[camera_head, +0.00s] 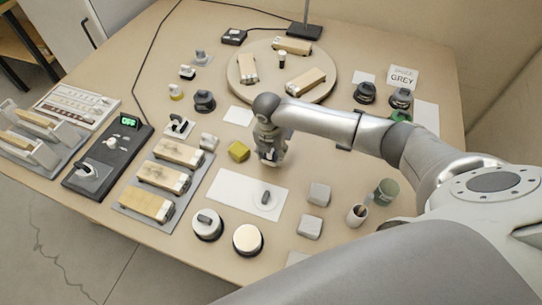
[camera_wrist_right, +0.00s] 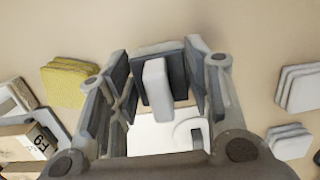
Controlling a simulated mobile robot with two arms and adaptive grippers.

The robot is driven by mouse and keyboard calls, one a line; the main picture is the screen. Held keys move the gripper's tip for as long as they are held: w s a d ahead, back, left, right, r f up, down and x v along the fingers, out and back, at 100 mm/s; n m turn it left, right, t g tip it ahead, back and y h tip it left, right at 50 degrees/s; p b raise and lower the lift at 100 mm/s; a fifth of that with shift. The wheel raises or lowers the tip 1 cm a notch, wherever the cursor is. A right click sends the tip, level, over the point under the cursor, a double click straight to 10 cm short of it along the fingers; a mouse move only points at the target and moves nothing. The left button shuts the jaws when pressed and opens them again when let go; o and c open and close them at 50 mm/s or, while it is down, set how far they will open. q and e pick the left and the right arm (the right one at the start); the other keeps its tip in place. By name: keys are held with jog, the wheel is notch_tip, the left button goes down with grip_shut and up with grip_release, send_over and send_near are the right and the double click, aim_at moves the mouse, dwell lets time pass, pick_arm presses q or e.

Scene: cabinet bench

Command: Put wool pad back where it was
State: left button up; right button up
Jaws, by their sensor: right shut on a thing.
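My left gripper is not in view.
A yellow block (camera_head: 238,151) lies close to the left of my right gripper. Grey blocks (camera_head: 318,194) and cups (camera_head: 386,192) stand to the right. A tray (camera_head: 125,213) of wooden blocks is at left, a round turntable (camera_head: 325,87) behind. Two round pads (camera_head: 248,240) lie near the front.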

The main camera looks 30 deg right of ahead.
jog(key=shift+a+f, duration=0.1)
jog(key=shift+f, duration=1.15)
jog(key=o, duration=1)
jog(key=shift+f, duration=0.1)
jog(key=r, duration=0.8)
jog(key=s+a+r, duration=0.1)
jog(key=r, duration=0.3)
jog(key=shift+r, duration=0.1)
jog(key=shift+a, duration=0.1)
